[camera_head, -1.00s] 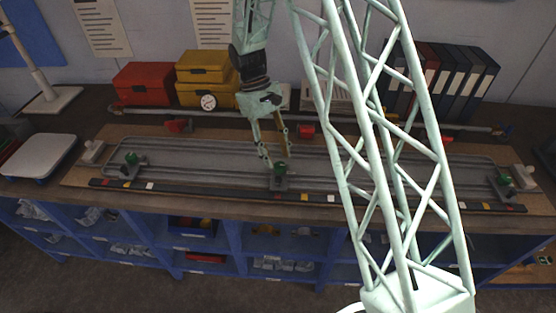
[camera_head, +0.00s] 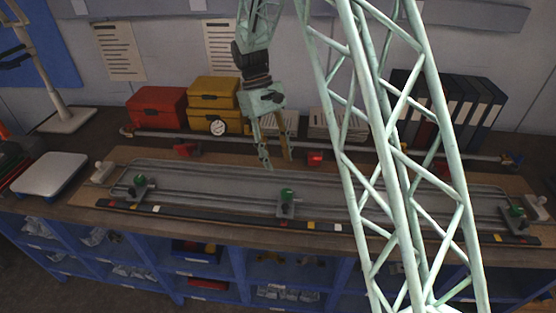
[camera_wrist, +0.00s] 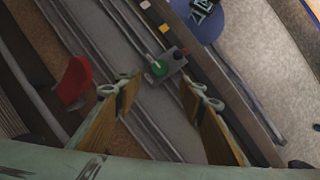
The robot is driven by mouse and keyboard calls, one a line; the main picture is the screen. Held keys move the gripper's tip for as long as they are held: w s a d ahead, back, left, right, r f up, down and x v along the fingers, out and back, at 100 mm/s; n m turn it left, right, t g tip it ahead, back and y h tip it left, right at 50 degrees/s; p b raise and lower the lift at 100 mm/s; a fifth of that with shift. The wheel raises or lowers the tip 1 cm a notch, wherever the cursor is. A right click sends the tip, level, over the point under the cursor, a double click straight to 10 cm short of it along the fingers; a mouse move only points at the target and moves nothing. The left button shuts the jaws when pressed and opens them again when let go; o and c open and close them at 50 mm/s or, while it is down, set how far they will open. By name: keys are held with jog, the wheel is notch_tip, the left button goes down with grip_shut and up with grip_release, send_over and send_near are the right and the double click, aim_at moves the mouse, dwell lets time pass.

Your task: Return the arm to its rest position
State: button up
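My gripper (camera_head: 277,164) hangs from my arm over the back half of the grey jig on the bench, left of centre in the head view. Its two fingers point down and stand apart with nothing between them. The wrist view also shows the open fingers (camera_wrist: 158,105), with wood-coloured inner pads. Beyond them lies a clamp block with a green knob (camera_wrist: 160,67) on the jig. In the head view this middle clamp (camera_head: 287,197) is below and right of the fingertips, apart from them.
A red box (camera_head: 157,106) and yellow boxes (camera_head: 213,93) stand behind, left of my gripper. Dark binders (camera_head: 470,103) stand at the back right. A white scale plate (camera_head: 52,174) lies at the left. A long bar (camera_head: 180,134) runs along the back. Red pieces (camera_head: 315,159) sit near it.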

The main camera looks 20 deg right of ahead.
dwell(0.4)
jog(key=s+d+r+m+t+y+b, duration=0.1)
jog(key=s+d+r+m+t+b, duration=0.2)
jog(key=s+r, duration=1.6)
jog(key=s+r+t+b, duration=0.2)
jog(key=s, duration=0.9)
jog(key=s+a+r+m+t+b, duration=0.1)
jog(key=s+t+b, duration=0.1)
jog(key=s, duration=0.9)
jog(key=shift+s+r+m+t+y, duration=0.3)
jog(key=shift+r+t+y, duration=0.1)
jog(key=shift+t, duration=0.2)
jog(key=shift+c, duration=0.2)
jog(key=c, duration=0.5)
